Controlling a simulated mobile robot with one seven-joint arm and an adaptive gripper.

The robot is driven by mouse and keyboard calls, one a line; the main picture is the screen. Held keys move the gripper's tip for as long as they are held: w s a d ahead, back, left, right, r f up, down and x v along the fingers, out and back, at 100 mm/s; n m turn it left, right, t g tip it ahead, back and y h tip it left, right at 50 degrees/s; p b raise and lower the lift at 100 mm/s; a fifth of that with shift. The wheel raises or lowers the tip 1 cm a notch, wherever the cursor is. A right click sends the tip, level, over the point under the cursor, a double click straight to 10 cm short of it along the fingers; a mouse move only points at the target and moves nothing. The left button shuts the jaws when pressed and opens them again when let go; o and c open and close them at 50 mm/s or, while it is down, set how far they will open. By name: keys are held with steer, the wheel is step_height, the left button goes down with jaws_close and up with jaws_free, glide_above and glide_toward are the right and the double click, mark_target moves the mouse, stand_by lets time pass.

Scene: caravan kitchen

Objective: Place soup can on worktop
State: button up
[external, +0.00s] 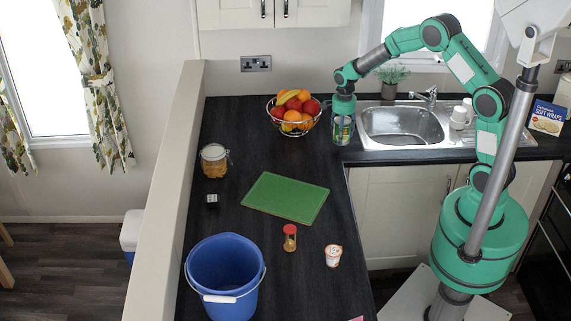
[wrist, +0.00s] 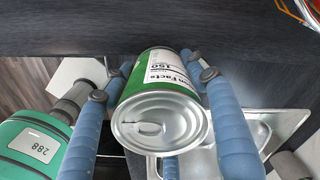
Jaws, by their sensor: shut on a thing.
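The soup can (external: 342,131) is a silver-topped can with a green and white label. In the external view it is upright under my gripper (external: 343,114), over or on the dark worktop (external: 310,175) just left of the sink. I cannot tell whether its base touches the surface.
A fruit bowl (external: 293,127) stands close left of the can, and the sink (external: 403,124) is to its right. A green board (external: 285,198), a pasta jar (external: 214,160), a blue bucket (external: 224,280), a spice jar (external: 290,238) and a small tub (external: 333,255) stand on the worktop.

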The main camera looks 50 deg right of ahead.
steer(key=shift+w, duration=0.1)
steer(key=shift+w, duration=0.2)
steer(key=shift+w+f, duration=0.15)
steer(key=shift+f, duration=0.05)
steer(key=shift+f+b, duration=0.35)
steer(key=shift+f, duration=1.2)
steer(key=shift+f, duration=0.15)
steer(key=o, duration=1.6)
step_height(320, 180, up, 12)
steer(key=shift+r+p, duration=0.15)
steer(key=shift+p, duration=0.5)
